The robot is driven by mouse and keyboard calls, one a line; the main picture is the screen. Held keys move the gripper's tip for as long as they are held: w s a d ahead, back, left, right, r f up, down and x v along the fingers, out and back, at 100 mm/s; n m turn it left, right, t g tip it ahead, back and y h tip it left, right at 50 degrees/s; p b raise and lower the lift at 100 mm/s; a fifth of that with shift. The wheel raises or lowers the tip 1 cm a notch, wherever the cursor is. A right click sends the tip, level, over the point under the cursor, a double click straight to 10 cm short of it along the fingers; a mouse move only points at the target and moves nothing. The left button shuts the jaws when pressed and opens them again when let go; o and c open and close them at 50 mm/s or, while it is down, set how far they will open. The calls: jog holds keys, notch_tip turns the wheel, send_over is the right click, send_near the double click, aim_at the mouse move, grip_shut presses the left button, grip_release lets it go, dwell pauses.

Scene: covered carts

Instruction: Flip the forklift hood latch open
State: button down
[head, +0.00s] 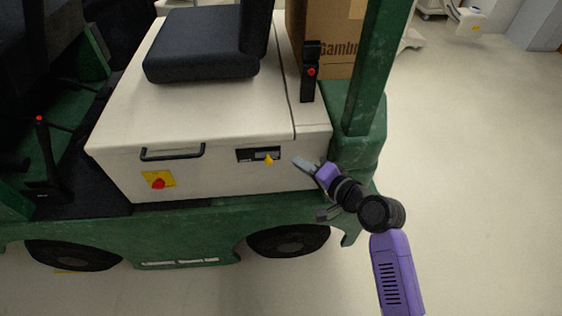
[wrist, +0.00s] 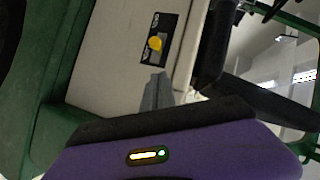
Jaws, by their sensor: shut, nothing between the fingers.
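The forklift hood (head: 195,80) is an off-white box with a black seat on it; its lid looks closed. The hood latch is a yellow tab (head: 269,160) on a dark recessed plate (head: 246,155) on the hood's front face, right of centre. In the wrist view the yellow tab (wrist: 155,43) is on its dark plate, just beyond my fingertips. My gripper (head: 297,161) is shut and empty. In the head view its tip is just right of the latch and seems apart from it; the exact gap in depth I cannot tell.
A black handle (head: 172,152) and a red knob on a yellow plate (head: 158,180) are on the same front face, left of the latch. A green post (head: 366,85) rises right of the hood, beside a cardboard box (head: 338,48). Floor at right is clear.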

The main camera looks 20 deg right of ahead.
aim_at(270, 156)
jog(key=shift+w+a+f+p, duration=0.15)
jog(key=shift+w+a+f, duration=0.3)
jog(key=shift+w+a, duration=0.25)
jog(key=shift+w+a+f+p, duration=0.2)
jog(key=shift+w+a+f, duration=0.35)
jog(key=shift+w, duration=0.25)
jog(key=shift+w+a+f+p, duration=0.15)
jog(key=shift+w+a+f, duration=0.25)
jog(key=shift+w+a, duration=0.35)
jog(key=shift+w+a+p, duration=0.2)
jog(key=shift+a+p, duration=0.1)
jog(key=shift+a, duration=0.35)
jog(key=shift+w+a+p, duration=0.25)
jog(key=shift+a+p, duration=0.1)
jog(key=shift+a, duration=0.35)
jog(key=shift+w+a+p, duration=0.2)
jog(key=shift+a+p, duration=0.1)
jog(key=shift+a, duration=0.35)
jog(key=shift+r, duration=0.1)
